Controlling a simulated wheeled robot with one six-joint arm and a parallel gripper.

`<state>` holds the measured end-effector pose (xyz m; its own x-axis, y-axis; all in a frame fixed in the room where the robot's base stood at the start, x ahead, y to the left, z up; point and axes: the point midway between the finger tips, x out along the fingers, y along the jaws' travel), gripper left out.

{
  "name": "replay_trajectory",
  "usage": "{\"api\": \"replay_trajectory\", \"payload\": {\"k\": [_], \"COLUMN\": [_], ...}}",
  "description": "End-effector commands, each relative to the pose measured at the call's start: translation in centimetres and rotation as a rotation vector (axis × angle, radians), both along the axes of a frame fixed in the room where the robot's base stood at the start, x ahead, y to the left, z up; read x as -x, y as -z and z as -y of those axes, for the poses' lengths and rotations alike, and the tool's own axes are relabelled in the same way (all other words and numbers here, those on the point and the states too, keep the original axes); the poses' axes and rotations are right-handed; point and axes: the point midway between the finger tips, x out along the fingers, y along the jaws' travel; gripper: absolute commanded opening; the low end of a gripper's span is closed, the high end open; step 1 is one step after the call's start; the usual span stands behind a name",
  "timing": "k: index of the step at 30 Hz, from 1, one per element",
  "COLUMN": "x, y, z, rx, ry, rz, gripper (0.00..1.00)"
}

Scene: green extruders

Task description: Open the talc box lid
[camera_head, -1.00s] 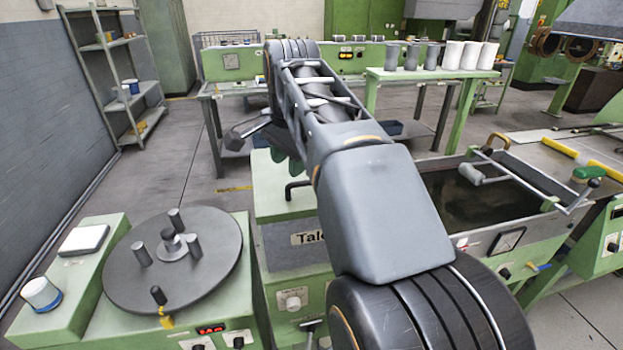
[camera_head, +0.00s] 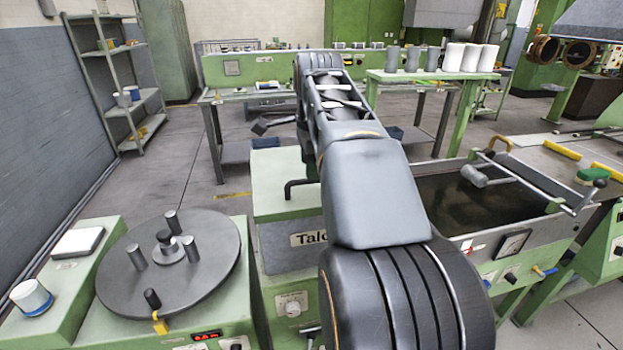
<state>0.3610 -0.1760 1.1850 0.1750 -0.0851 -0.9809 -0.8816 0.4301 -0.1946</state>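The talc box (camera_head: 290,243) is a grey box with a "Talc" label, partly hidden behind my arm. Its green lid (camera_head: 272,173) lies flat on top and looks shut. A dark bent handle (camera_head: 298,187) shows on the lid beside my arm. My arm reaches forward over the right part of the lid. At its far end, a dark part of my gripper (camera_head: 268,126) shows behind the lid, pointing left. The fingertips are too small and partly hidden, so I cannot tell whether it is open or shut.
A round dark turntable (camera_head: 168,262) with several upright pegs stands left of the box. A water trough (camera_head: 490,205) with a metal roller frame is on the right. A green table (camera_head: 432,76) with grey and white cylinders stands behind. Open floor lies at left.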

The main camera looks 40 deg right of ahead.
Motion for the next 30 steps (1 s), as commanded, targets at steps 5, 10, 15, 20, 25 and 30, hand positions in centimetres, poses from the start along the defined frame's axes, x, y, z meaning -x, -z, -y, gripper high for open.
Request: {"api": "replay_trajectory", "payload": {"k": [5, 10, 15, 20, 25, 30], "x": [-0.4, -0.5, -0.6, -0.6, -0.6, -0.6], "y": [2.2, 3.1, 3.3, 3.3, 3.2, 3.2], "z": [0.2, 0.2, 0.3, 0.3, 0.3, 0.3], "rx": [0.0, 0.0, 0.001, 0.001, 0.001, 0.001], "ry": [-0.001, -0.001, -0.002, -0.002, -0.001, -0.001], "rz": [-0.001, 0.0, 0.001, 0.001, 0.001, 0.001], "gripper": [0.4, 0.4, 0.4, 0.4, 0.25, 0.09]}}
